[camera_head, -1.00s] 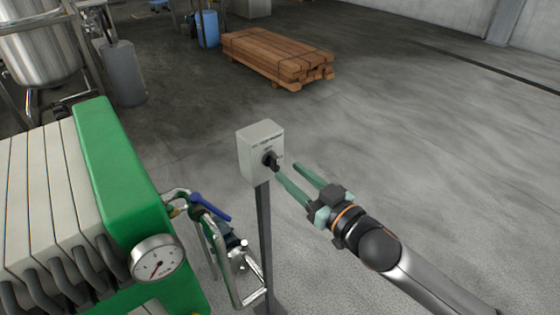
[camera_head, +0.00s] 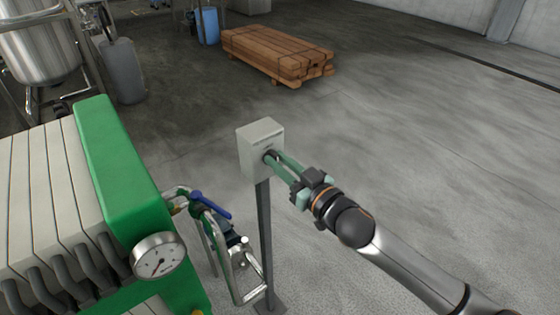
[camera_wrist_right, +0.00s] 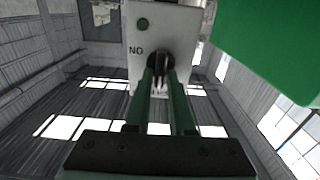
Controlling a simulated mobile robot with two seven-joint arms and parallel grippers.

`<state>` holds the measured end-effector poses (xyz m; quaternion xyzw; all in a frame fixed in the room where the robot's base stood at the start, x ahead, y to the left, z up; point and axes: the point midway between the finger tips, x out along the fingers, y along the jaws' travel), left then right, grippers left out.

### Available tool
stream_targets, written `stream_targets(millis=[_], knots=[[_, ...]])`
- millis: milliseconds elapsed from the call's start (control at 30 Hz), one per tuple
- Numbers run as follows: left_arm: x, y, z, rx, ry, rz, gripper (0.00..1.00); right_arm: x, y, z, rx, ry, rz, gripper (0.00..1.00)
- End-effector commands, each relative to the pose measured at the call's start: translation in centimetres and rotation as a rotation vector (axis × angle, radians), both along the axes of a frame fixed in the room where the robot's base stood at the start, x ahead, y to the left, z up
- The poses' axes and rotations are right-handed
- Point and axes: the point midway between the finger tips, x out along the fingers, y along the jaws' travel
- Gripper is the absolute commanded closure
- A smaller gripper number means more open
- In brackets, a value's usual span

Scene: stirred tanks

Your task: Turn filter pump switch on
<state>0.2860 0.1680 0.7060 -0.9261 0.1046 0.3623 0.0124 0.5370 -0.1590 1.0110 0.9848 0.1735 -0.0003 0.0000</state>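The filter pump switch is a grey box (camera_head: 261,146) on a thin dark post, with a black rotary knob (camera_head: 269,157) on its front. My right gripper (camera_head: 275,160) is at the box front, its green fingers close together on either side of the knob. In the right wrist view the fingers (camera_wrist_right: 161,80) reach up to the knob (camera_wrist_right: 159,62) and look shut on its handle. A dark green round lamp (camera_wrist_right: 143,24) and the letters "NO" show on the box face there. My left gripper is not in view.
A green and white filter press (camera_head: 115,165) with a pressure gauge (camera_head: 158,255) stands at left. Pipes with a blue-handled valve (camera_head: 210,205) run between it and the post. A stack of wooden beams (camera_head: 278,55) lies behind. The floor at right is clear.

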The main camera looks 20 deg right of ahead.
Motion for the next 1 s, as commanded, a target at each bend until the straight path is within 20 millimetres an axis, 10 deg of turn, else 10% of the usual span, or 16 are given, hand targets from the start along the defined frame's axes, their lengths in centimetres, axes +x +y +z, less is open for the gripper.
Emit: stream_targets(millis=[167, 1000], knots=[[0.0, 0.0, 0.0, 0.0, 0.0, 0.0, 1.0, -0.02, -0.01, 0.0, 0.0, 0.0, 0.0, 1.0], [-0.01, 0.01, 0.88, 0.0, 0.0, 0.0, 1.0, -0.03, 0.12, 0.14, -0.117, -0.041, -0.001, 1.0]])
